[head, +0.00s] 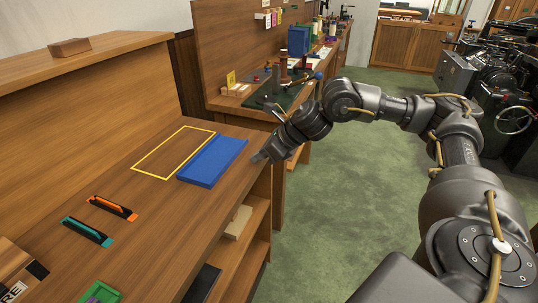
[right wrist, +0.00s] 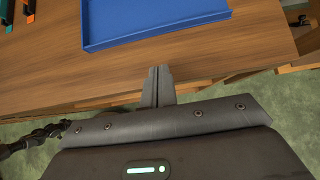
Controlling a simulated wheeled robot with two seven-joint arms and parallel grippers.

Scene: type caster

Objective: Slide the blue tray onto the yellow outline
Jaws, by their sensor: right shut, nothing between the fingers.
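The blue tray (head: 212,161) lies flat on the wooden bench top, directly right of the yellow outline (head: 150,172). The tray's left side runs along the outline's right side and hides part of it. My right gripper (head: 258,158) is shut and empty at the bench's right edge, just right of the tray and apart from it. In the right wrist view the shut fingers (right wrist: 157,72) point toward the tray (right wrist: 150,22), with a strip of bare wood between. My left gripper is not in view.
Orange (head: 112,207) and teal (head: 86,231) tools lie on the bench nearer me. A green item (head: 99,293) is at the bottom edge. A raised shelf (head: 80,62) with a wooden block (head: 69,47) borders the left. The outline's inside is bare.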

